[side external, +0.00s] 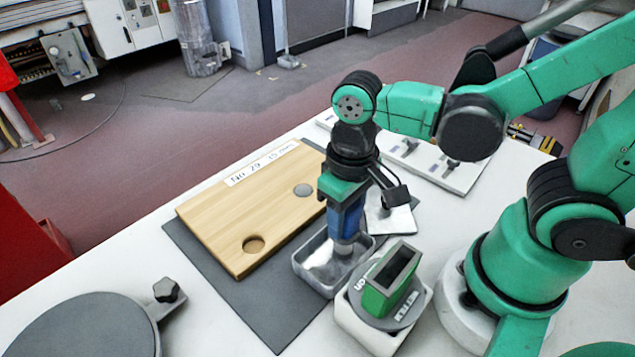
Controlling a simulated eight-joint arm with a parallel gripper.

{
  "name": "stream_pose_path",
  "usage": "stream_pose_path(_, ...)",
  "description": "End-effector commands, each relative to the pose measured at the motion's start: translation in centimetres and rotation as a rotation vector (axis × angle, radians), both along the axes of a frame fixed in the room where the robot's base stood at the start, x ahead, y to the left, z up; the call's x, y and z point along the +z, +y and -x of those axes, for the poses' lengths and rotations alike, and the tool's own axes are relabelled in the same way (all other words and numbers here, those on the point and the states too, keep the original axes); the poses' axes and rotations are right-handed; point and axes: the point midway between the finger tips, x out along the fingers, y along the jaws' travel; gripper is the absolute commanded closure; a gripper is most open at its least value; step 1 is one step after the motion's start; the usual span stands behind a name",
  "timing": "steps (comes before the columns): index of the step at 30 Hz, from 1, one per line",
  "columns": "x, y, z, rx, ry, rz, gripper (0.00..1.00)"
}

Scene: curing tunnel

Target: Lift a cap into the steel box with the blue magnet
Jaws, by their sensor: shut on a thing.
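My gripper (345,190) points down and is shut on the blue magnet (345,218), which stands upright. The magnet's lower end, a pale metallic tip, is at the steel box (318,272), inside its far right part as seen here. I cannot tell whether a cap hangs under the tip or whether the tip touches the box floor. The steel box is an open shallow tray with shiny walls. A grey round cap (303,190) sits in the wooden board (225,215). The board's nearer round hole (253,245) is empty.
The board and box stand on a dark grey mat (262,312) on a white table. A green open-topped block (390,280) on a white base stands close right of the box. A round grey plate (85,330) with a knob is at front left. A white panel (430,158) lies behind.

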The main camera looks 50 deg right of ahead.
Motion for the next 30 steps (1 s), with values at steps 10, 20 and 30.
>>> stream_pose_path(10, 2.3, 0.0, 0.0, 0.0, 0.0, 0.0, 1.0)
stream_pose_path(20, 4.1, 0.0, 0.0, 0.0, 0.0, 0.001, 1.0)
stream_pose_path(30, 4.2, 0.0, 0.0, 0.0, 0.0, 0.001, 1.0)
